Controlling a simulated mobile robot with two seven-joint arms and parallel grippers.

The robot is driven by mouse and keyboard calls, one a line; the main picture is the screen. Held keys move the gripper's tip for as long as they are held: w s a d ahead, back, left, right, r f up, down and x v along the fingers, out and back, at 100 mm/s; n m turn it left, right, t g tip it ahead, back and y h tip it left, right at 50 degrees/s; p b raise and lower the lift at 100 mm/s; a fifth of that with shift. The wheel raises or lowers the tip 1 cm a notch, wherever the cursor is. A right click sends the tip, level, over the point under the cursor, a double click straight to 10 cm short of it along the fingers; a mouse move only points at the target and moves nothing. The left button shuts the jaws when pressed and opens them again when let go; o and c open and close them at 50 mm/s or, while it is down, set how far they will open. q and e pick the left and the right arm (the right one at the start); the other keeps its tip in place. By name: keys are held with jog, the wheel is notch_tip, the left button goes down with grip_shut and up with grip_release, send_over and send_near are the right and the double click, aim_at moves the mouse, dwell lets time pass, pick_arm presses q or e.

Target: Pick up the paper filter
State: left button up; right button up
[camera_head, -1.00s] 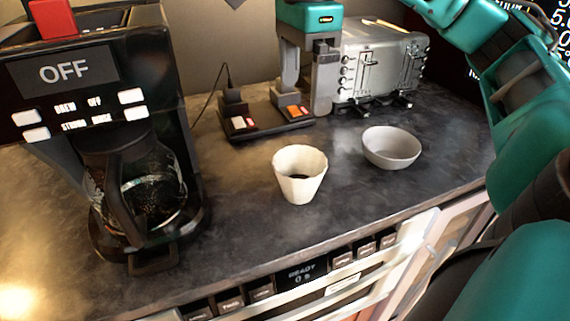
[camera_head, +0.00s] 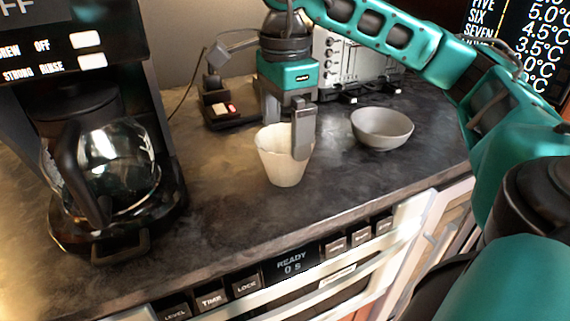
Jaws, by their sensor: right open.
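The paper filter (camera_head: 280,168) is a white, fluted cup standing upright on the dark counter, left of the grey bowl. My right gripper (camera_head: 287,140) comes down over it from above and is open. One grey finger overlaps the filter's right side in the picture. The other finger is farther back, its tip hidden behind or inside the rim. I cannot tell whether either finger touches the paper. My left gripper is not in view.
A coffee maker (camera_head: 85,105) with a glass carafe (camera_head: 118,165) stands at the left. A grey bowl (camera_head: 382,130) sits right of the filter. A toaster (camera_head: 345,60) and a small scale-like device (camera_head: 222,110) are behind. The counter's front edge is above a microwave drawer panel (camera_head: 290,265).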

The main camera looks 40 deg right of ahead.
jog(key=shift+f, duration=0.15)
jog(key=c, duration=1.1)
